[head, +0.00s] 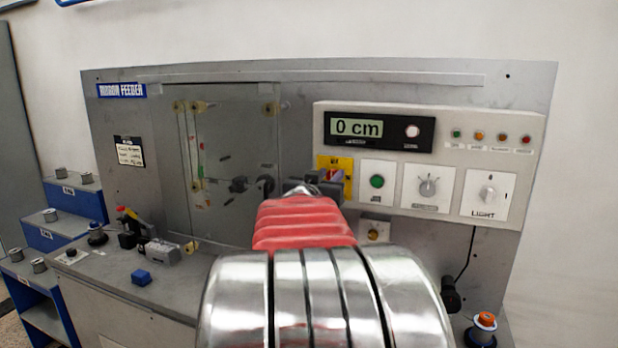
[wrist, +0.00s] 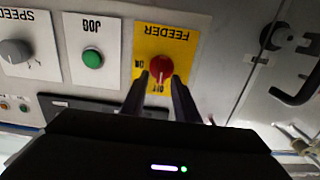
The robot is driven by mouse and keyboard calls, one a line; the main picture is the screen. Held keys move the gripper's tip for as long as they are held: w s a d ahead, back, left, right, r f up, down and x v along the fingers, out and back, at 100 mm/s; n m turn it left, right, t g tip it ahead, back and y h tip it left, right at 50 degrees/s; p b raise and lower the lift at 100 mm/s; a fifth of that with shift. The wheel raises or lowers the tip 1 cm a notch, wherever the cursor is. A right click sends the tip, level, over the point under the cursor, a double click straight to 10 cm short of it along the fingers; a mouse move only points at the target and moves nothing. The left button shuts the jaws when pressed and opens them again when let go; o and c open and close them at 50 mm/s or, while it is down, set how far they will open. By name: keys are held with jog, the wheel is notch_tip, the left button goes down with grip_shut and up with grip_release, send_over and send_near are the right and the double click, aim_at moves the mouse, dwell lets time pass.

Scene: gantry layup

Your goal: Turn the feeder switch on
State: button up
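The feeder switch (wrist: 161,67) is a red knob on a yellow plate labelled FEEDER, upside down in the wrist view. ON is printed to its left and OFF below it. The knob's bar seems to line up with OFF, though its pointer is hard to read. In the head view the yellow plate (head: 343,162) shows partly behind my gripper (head: 325,184). In the wrist view my gripper (wrist: 161,78) has its two dark fingers apart, with the knob between or just beyond their tips. Whether they touch it cannot be told.
A green JOG button (head: 377,181), speed dial (head: 428,187) and LIGHT knob (head: 487,194) sit right of the switch in the head view. A display (head: 357,128) above reads 0 cm. A clear door (head: 235,160) with a dark handle (wrist: 296,85) is close on the other side.

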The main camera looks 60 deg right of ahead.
grip_shut()
jog(key=shift+a, duration=0.3)
jog(key=shift+d, duration=0.15)
